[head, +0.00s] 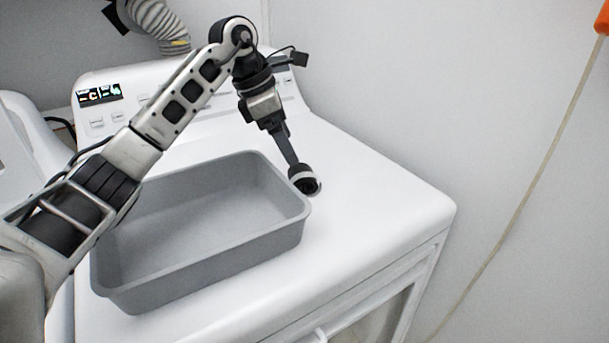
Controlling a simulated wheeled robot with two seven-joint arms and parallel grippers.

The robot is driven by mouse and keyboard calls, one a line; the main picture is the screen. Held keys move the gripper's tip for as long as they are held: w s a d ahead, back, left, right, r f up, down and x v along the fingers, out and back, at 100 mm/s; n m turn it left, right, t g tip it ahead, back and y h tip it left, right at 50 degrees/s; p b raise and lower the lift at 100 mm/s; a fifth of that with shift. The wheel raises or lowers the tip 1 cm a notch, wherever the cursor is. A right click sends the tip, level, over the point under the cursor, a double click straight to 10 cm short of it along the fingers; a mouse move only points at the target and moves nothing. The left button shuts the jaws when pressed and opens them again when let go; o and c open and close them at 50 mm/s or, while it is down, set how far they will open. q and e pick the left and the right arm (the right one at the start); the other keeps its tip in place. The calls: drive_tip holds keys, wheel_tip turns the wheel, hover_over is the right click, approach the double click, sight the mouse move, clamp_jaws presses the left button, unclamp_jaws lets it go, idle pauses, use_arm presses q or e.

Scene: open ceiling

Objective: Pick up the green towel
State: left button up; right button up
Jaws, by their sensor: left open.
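No green towel shows in the head view. My left arm comes in from the left and bends down over the white machine. My left gripper (304,181) is open and points down, just right of the grey bin's (205,278) right rim, over the white top. I cannot tell whether it touches the bin or the top. I see nothing held in it. The inside floor of the bin looks bare where it shows; my arm hides its left part. My right gripper is not in view.
The grey bin sits on a white appliance (372,200) with a lit display (100,94) on its back panel. A front door of the appliance seems open below. Another white appliance stands at left. A ribbed hose (160,24) and a wall cord (540,165) show.

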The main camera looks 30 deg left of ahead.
sight(302, 167)
use_arm(q)
drive_tip(key=x, duration=0.2)
drive_tip(key=shift+w+d+f, duration=0.1)
drive_tip(key=shift+f, duration=0.1)
drive_tip(key=shift+w+d+f, duration=0.15)
drive_tip(key=shift+d+f, duration=0.05)
drive_tip(key=shift+f, duration=0.25)
drive_tip(key=p+x, duration=0.1)
drive_tip(key=x, duration=0.2)
drive_tip(key=shift+d+f, duration=0.25)
drive_tip(key=shift+w+d+f, duration=0.15)
drive_tip(key=shift+w+f, duration=0.05)
drive_tip(key=shift+f, duration=0.35)
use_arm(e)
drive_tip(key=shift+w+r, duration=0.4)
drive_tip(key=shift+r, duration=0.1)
use_arm(q)
drive_tip(key=c, duration=1.1)
drive_tip(key=shift+c, duration=0.4)
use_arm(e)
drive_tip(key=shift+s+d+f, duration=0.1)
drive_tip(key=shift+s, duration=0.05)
use_arm(q)
drive_tip(key=shift+r, duration=0.15)
